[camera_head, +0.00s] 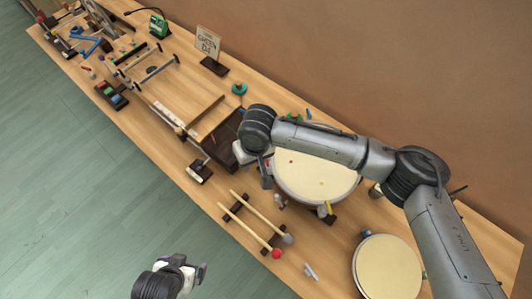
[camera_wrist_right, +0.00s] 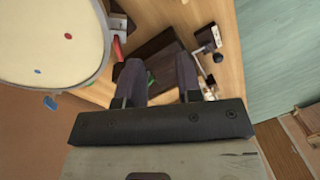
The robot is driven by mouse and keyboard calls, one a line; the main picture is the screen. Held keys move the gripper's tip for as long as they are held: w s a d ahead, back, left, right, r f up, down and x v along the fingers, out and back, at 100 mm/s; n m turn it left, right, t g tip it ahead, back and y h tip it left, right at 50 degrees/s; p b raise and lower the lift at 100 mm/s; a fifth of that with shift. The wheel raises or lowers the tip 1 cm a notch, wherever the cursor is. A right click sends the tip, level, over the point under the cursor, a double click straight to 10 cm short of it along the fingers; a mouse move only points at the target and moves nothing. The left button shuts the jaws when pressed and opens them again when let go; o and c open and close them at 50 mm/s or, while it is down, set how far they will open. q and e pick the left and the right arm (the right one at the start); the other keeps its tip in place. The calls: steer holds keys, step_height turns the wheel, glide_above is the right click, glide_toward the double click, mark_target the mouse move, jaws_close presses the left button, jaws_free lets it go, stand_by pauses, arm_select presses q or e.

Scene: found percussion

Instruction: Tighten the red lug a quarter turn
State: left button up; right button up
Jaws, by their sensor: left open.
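The large drum (camera_head: 318,178) with a cream head stands under my right arm. Coloured dots mark its head. In the right wrist view the drum (camera_wrist_right: 45,40) fills the upper left, and the red lug (camera_wrist_right: 117,48) stands at its rim beside a pale bracket. In the head view I cannot make out the red lug behind my right gripper (camera_head: 265,172). In the wrist view my right gripper (camera_wrist_right: 160,75) has its fingers apart, with nothing held, to the side of the lug. My left gripper (camera_head: 190,271) is open and empty, off the table's front edge.
A dark tray (camera_head: 222,150) lies left of the drum. Two mallets (camera_head: 255,218) rest on dark stands in front. A smaller drum (camera_head: 388,268) stands at the lower right. A sign (camera_head: 208,43) stands at the back. The floor in front is clear.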

steer(key=w+d+r+m+h, duration=0.2)
steer(key=w+d+r, duration=0.2)
steer(key=w+r, duration=0.1)
step_height(320, 180, down, 14)
steer(key=shift+w+a+r, duration=0.1)
steer(key=shift+w, duration=0.05)
stand_by(0.3)
jaws_close()
stand_by(0.4)
